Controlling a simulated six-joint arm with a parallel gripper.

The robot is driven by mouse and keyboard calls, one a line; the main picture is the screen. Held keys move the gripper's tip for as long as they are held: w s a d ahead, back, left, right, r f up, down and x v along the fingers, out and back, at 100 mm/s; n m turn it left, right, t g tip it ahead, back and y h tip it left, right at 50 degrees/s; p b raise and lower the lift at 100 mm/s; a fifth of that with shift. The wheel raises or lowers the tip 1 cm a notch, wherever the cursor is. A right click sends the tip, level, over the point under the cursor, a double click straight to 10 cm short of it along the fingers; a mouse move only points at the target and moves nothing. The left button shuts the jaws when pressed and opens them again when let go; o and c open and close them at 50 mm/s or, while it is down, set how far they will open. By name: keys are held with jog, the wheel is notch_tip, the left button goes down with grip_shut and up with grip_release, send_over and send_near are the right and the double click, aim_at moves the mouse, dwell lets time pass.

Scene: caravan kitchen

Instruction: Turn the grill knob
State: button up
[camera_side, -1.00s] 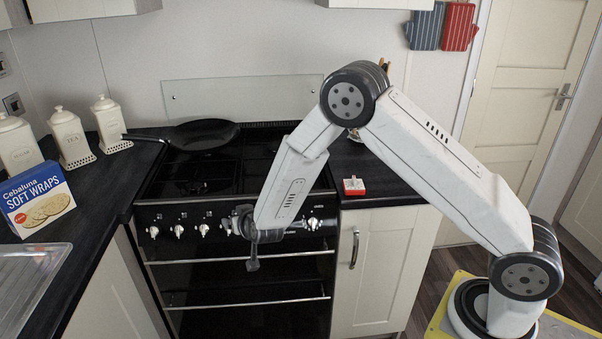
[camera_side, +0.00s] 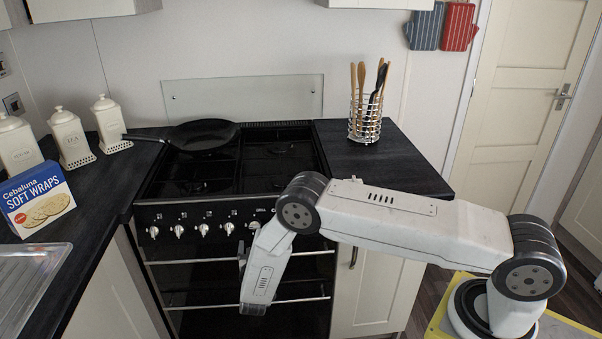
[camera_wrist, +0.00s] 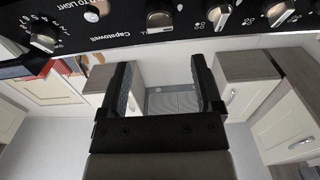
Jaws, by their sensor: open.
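The cooker's front panel (camera_side: 190,216) carries a row of silver knobs, including one near the middle (camera_side: 203,230). In the wrist view, the knobs line the upper part, with a pale-faced one at top centre (camera_wrist: 160,18) and a numbered dial (camera_wrist: 43,38) at far left. My gripper (camera_wrist: 160,64) is open and empty, its two black fingers apart below the panel in that view. No knob is between them. In the side view my forearm hangs before the oven front and hides most of the gripper and the panel's right end.
Oven handle rails (camera_side: 205,260) run below the panel. A black frying pan (camera_side: 203,135) sits on the hob. A utensil holder (camera_side: 365,118) stands on the right worktop, and a soft wraps box (camera_side: 38,202) on the left. The left oven front is clear.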

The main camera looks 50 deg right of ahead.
aim_at(255, 227)
jog(key=shift+x, duration=3.95)
grip_shut()
